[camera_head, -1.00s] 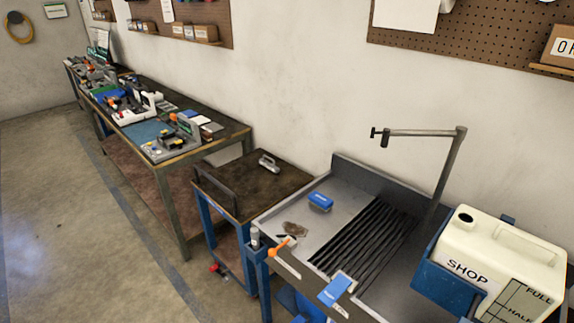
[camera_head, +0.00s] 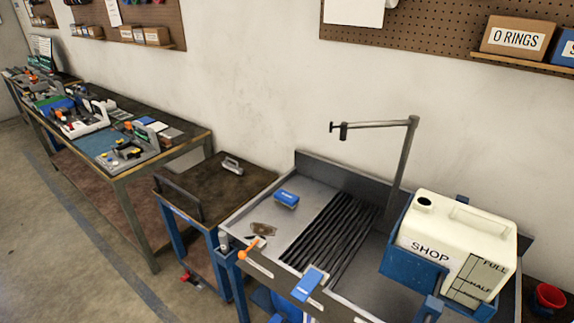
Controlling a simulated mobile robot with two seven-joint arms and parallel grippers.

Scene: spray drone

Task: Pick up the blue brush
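A small blue block with a pale label, which looks like the blue brush (camera_head: 287,198), lies on the grey metal sink top (camera_head: 240,215), left of the black slatted grate (camera_head: 335,230). Its underside is too small to make out. A second blue piece with a pale label (camera_head: 308,283) is at the sink's front edge; I cannot tell what it is. Neither of my grippers is in view.
A white tank marked SHOP (camera_head: 455,240) sits in a blue holder at the right. A grey faucet arm (camera_head: 398,165) rises behind the grate. A brown stain or scrap (camera_head: 263,229) and an orange-tipped tool (camera_head: 248,249) are near the brush. A cart (camera_head: 200,180) stands left.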

